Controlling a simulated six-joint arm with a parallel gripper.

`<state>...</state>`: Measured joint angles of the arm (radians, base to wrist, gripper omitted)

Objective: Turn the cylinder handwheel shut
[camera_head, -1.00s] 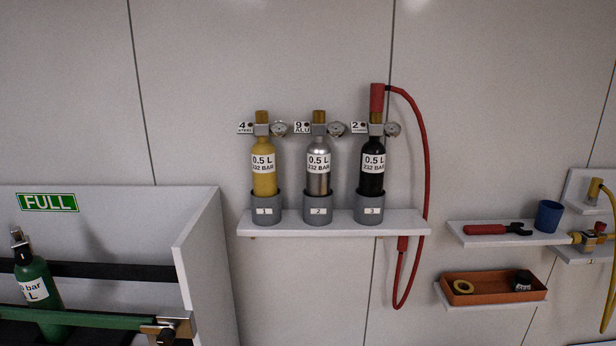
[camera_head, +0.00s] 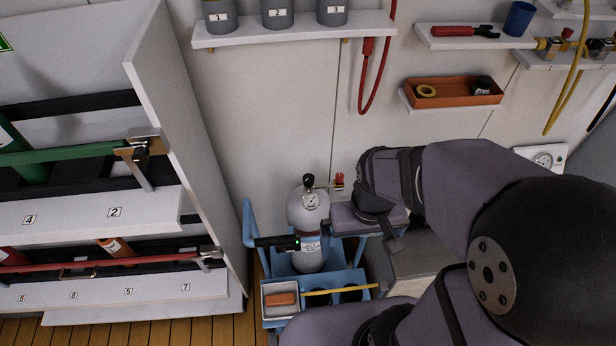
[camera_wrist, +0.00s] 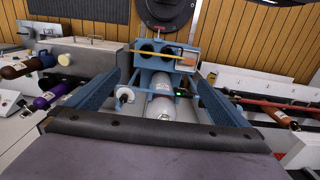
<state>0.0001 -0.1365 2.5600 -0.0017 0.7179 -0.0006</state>
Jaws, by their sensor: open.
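A grey cylinder (camera_head: 306,238) stands upright in a blue cart (camera_head: 278,325). A round gauge (camera_head: 311,200) and a black knob (camera_head: 308,181) sit at its top. A small red knob (camera_head: 340,177) on a brass fitting shows just right of them; I cannot tell which knob is the handwheel. My gripper (camera_head: 352,216) is open, close to the right of the cylinder's upper part; its fingertips are not clear.
A black device with a green light (camera_head: 277,242) sits left of the cylinder. The cart's front holds a white tray (camera_head: 265,303) and a yellow rod (camera_head: 340,290). A white rack (camera_head: 170,70) of cylinders stands left. Shelves (camera_head: 290,34) and a red hose (camera_head: 368,85) are above.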

